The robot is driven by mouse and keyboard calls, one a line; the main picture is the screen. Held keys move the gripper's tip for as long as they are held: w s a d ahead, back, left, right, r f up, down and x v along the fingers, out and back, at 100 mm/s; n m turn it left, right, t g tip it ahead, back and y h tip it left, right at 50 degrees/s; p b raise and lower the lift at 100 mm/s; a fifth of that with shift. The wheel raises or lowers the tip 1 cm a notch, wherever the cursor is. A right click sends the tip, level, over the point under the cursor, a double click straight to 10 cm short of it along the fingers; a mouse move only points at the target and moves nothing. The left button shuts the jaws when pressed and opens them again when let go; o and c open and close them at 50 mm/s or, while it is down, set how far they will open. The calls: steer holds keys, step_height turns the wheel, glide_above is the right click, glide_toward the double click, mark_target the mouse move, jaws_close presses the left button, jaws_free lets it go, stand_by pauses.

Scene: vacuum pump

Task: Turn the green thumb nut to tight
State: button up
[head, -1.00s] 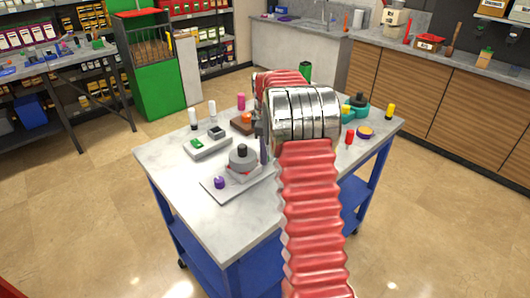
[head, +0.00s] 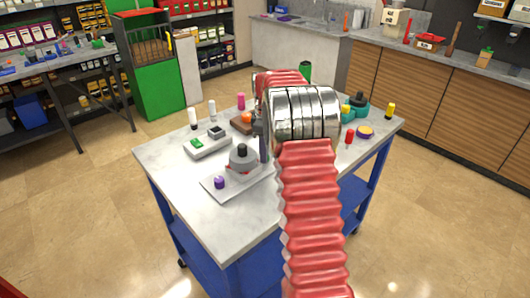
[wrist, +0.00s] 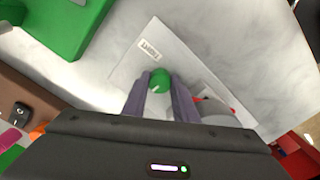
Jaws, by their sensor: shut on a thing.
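In the wrist view the green thumb nut (wrist: 160,78) has a round top with a pale line across it. It sits between the two grey-purple fingers of my gripper (wrist: 160,87), which are shut on its sides. The nut is over a light plate (wrist: 130,65) that bears a small printed label (wrist: 149,50). In the head view my arm hides the nut and most of my gripper; a dark finger part (head: 264,148) shows beside the grey pump (head: 243,160) on its plate (head: 213,190).
A purple knob (head: 219,183) is on the plate's near corner. A grey box with a green button (head: 197,143) stands behind it. Small bottles, a red cylinder (head: 349,136) and a teal object (head: 358,107) stand around the worktop. The front left of the worktop (head: 185,170) is clear.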

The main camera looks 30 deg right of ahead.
steer(key=m, duration=0.6)
steer(key=shift+m, duration=0.3)
steer(key=m, duration=0.3)
steer(key=shift+m, duration=0.3)
steer(key=m, duration=0.3)
steer(key=shift+m, duration=0.3)
steer(key=m, duration=0.4)
steer(key=shift+w+m, duration=0.1)
steer(key=shift+m, duration=2.4)
steer(key=shift+r, duration=0.1)
steer(key=o, duration=1.1)
steer(key=shift+c, duration=0.2)
